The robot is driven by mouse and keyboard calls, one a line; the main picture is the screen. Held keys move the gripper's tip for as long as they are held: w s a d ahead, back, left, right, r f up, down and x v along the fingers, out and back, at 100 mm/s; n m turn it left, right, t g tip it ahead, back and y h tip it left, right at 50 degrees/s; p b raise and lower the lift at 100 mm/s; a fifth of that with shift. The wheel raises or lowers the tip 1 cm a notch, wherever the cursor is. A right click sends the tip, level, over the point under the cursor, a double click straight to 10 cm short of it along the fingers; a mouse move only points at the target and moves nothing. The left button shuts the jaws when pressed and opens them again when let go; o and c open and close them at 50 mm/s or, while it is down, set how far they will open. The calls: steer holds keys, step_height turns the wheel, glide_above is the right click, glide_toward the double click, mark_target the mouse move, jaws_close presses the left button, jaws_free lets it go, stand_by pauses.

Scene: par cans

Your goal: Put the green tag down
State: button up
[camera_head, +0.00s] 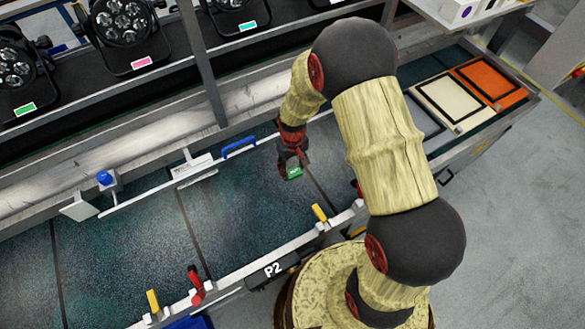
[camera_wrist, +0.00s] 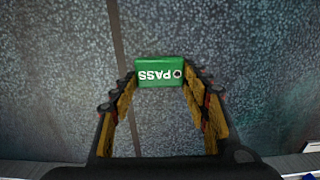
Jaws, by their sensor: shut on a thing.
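The green tag (camera_wrist: 160,73) shows in the wrist view with the word PASS, upside down there, and a dark hole near one end. My gripper (camera_wrist: 161,80) is shut on it, with a fingertip at each short end. In the head view the green tag (camera_head: 293,173) is small, at the tip of my gripper (camera_head: 291,165), over the dark speckled bench top (camera_head: 240,200). I cannot tell whether the tag touches the surface or is held just above it.
Par cans (camera_head: 125,20) with coloured tags stand on the black shelf behind. A rail with a blue handle (camera_head: 239,147) runs along the bench. Orange (camera_head: 490,84) and cream (camera_head: 449,100) panels lie at the right. The bench left of my gripper is clear.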

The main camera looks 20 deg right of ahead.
steer(key=shift+f, duration=0.15)
steer(key=o, duration=0.9)
